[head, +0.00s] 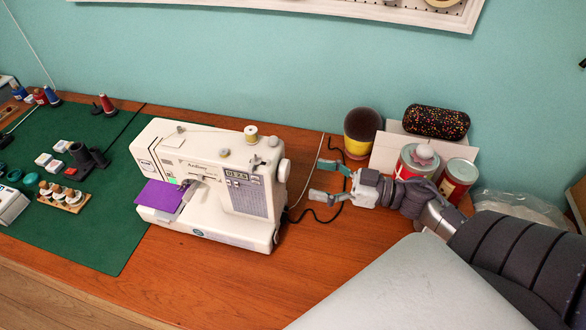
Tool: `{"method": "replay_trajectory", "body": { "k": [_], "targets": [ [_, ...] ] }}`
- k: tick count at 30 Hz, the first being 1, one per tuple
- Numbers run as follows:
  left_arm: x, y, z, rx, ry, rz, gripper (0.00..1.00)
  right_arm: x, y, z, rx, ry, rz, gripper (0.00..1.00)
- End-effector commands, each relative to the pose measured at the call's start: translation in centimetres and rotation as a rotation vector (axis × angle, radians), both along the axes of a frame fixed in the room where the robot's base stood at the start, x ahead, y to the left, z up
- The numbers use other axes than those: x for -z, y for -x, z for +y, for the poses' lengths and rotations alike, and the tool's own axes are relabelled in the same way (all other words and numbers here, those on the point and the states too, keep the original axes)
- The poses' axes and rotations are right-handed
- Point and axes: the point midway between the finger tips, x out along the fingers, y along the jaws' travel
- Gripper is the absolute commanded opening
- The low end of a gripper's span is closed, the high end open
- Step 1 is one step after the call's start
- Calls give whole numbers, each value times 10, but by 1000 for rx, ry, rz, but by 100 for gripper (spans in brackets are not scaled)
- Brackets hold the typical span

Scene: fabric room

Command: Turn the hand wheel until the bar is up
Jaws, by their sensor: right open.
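A white sewing machine (215,170) stands on the wooden table, its hand wheel (284,170) on its right end. A piece of purple fabric (163,195) lies at the needle end on the left. The bar near the needle is too small to make out, so I cannot tell whether it is up or down. My right gripper (320,180) is open and empty just right of the hand wheel, with its fingers pointing left toward it. It looks apart from the wheel. My left gripper is not in view.
A green mat (100,225) with spools (107,104) and small items covers the left of the table (275,290). Behind my right gripper stand a dark and yellow pot (362,128), red tins (457,178) and a patterned case (436,122). A black cord lies behind the machine.

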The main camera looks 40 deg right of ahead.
Motion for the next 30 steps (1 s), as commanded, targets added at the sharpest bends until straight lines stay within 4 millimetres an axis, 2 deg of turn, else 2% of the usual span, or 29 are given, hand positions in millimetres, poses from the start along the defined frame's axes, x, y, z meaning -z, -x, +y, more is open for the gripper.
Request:
{"method": "replay_trajectory", "body": {
  "k": [3, 9, 15, 22, 23, 30],
  "targets": [
    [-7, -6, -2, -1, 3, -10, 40, -4, -20, 17, -1, -2, -4, 80],
    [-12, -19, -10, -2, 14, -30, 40, -2, -42, 35, 1, -1, -3, 80],
    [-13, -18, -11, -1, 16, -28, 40, 0, -50, 42, 1, -1, -1, 80],
    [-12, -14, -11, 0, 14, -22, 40, 0, -50, 43, 1, 0, 0, 80],
    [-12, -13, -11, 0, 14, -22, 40, 0, -50, 43, 1, 0, 0, 79],
    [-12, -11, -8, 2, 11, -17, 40, 0, -50, 42, 1, 0, 0, 39]
  ]
}}
